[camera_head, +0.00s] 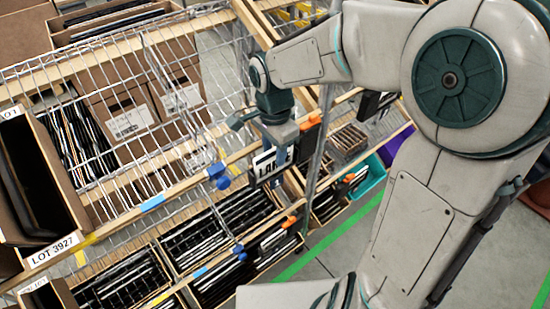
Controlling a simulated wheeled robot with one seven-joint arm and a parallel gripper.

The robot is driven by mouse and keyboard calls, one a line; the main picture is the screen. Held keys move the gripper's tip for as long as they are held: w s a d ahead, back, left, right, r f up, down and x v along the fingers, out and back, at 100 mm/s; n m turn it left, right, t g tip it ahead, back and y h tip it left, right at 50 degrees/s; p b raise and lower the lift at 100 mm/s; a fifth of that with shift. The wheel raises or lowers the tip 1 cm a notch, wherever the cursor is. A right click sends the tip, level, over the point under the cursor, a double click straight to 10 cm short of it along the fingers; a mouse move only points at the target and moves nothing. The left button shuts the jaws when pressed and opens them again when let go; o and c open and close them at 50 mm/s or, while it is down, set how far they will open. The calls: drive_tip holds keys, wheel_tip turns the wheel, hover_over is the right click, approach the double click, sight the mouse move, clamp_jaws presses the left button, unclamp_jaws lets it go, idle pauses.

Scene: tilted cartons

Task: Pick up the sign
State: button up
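A small sign (264,168) with dark letters on white and a dark edge is near the middle of the head view, in front of the wire shelving. Its lettering is partly covered. My gripper (281,153) comes down from the upper right and is right at the sign, with its fingers overlapping the sign's right part in this view. The fingers are small and partly hidden, so I cannot tell whether they are shut on the sign or just beside it.
Wire shelving (125,55) with wooden rails fills the left. Cartons (122,112) and a tilted carton labelled LOT 3927 (52,250) stand there. Cartons of dark, flat items (215,225) lie below. A teal bin (371,178) stands at right, near green floor tape (330,238).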

clamp_jaws()
drive_tip(key=shift+r, duration=0.1)
